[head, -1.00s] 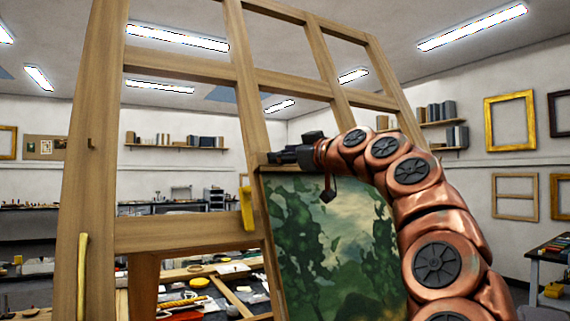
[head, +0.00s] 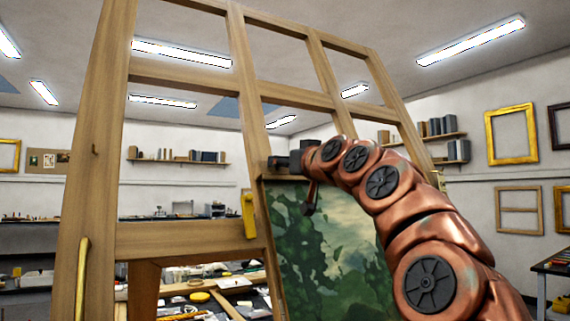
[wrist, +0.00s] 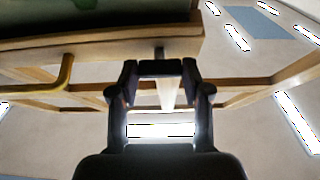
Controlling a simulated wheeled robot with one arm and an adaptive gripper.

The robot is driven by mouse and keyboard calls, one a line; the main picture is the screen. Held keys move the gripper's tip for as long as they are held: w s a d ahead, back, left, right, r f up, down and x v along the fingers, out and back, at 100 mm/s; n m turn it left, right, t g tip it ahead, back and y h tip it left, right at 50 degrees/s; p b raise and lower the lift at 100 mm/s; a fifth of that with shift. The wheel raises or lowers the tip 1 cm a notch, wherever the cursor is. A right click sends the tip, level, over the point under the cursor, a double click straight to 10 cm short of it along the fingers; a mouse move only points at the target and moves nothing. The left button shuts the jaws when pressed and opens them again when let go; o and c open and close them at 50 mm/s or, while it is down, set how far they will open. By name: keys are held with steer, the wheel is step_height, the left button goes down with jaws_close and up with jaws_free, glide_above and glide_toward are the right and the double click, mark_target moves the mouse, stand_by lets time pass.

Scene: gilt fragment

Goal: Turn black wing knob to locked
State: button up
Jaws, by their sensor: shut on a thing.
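The black wing knob (wrist: 160,69) shows in the wrist view as a dark bar between my fingertips, with a short stem above it at a wooden rail (wrist: 100,45). My gripper (wrist: 160,78) is shut on the knob, one finger on each side. In the head view my gripper (head: 286,162) is at the top left corner of the green painting (head: 335,240), against the wooden easel frame (head: 250,120). The knob is too small and covered there to make out apart from the fingers. I cannot read any lock mark or the knob's exact angle.
A yellow handle (head: 249,215) sits on the easel post left of the painting. A bent yellow rod (wrist: 62,75) hangs at the left in the wrist view. A cluttered worktable (head: 190,285) stands behind the easel. Picture frames hang on the right wall.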

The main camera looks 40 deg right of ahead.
steer(key=o, duration=1.2)
steer(key=shift+c, duration=0.2)
steer(key=s+a+f, duration=0.1)
steer(key=s, duration=1.1)
steer(key=shift+f, duration=0.1)
steer(key=shift+w+a, duration=0.1)
